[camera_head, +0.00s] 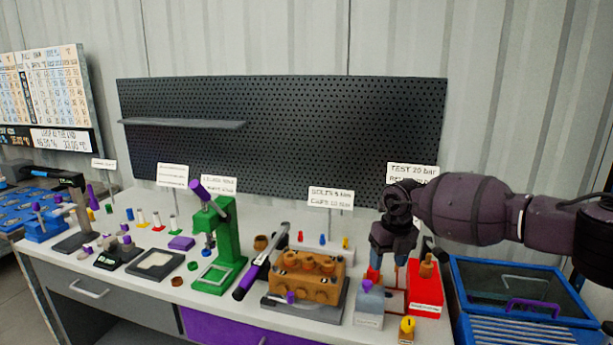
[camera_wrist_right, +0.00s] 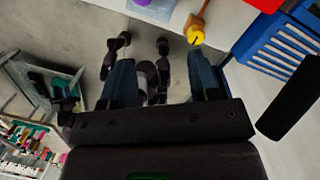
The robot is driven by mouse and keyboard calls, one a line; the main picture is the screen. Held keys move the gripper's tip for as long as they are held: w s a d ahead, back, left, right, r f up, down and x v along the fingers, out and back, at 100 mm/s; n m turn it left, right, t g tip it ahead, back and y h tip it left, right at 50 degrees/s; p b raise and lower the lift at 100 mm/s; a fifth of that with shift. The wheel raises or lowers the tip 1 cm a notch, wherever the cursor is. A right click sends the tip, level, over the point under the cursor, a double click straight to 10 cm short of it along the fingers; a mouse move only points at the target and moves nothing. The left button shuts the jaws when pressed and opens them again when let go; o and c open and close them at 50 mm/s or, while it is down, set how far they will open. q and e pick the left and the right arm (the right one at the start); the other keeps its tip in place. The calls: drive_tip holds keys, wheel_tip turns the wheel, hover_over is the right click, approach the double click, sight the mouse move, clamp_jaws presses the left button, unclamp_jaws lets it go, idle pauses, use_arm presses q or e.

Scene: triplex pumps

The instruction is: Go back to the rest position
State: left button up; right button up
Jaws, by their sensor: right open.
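My right arm comes in from the right in the head view, and its dark gripper (camera_head: 388,268) points down over the right part of the bench, near the grey block and the red stand. The wrist view shows the same gripper (camera_wrist_right: 163,78) with its two blue fingers wide apart. Nothing is held between them; the grey floor and dark parts lower down show through the gap. My left gripper is in neither view.
The bench (camera_head: 90,262) carries an orange pump block (camera_head: 318,285), a green press (camera_head: 222,240), a grey block (camera_head: 369,307) and a red stand (camera_head: 426,292). A blue bin (camera_head: 520,290) stands at right. A pegboard (camera_head: 300,130) rises behind.

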drive_tip(key=s+a+r+m+t+y, duration=0.2)
drive_tip(key=a+r+y, duration=0.2)
drive_tip(key=a+y, duration=0.3)
drive_tip(key=s+a+r+m+t+y, duration=0.15)
drive_tip(key=a+r+y, duration=0.25)
drive_tip(key=a, duration=0.5)
drive_tip(key=s+a+r+m+t+y, duration=0.2)
drive_tip(key=a+r+t+y, duration=0.1)
drive_tip(key=a+r+y, duration=0.4)
drive_tip(key=s+d+f+m+t+h, duration=0.45)
drive_tip(key=d+f+m+h, duration=0.25)
drive_tip(key=d+f+m, duration=0.5)
drive_tip(key=s+d+f+m+t+h, duration=0.45)
drive_tip(key=d+f+m+h, duration=0.2)
drive_tip(key=f+m, duration=0.55)
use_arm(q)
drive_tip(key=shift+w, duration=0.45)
use_arm(e)
drive_tip(key=s+d+f+m+g+h, duration=0.2)
drive_tip(key=s+d+f+m, duration=0.2)
drive_tip(key=s, duration=0.7)
drive_tip(key=s+d+f+m+g+h, duration=0.2)
drive_tip(key=s+d+f+m+h, duration=0.1)
drive_tip(key=s+d+f, duration=0.6)
wheel_tip(320, 180, down, 4)
drive_tip(key=s+m, duration=0.1)
drive_tip(key=s, duration=0.1)
drive_tip(key=shift+s, duration=0.4)
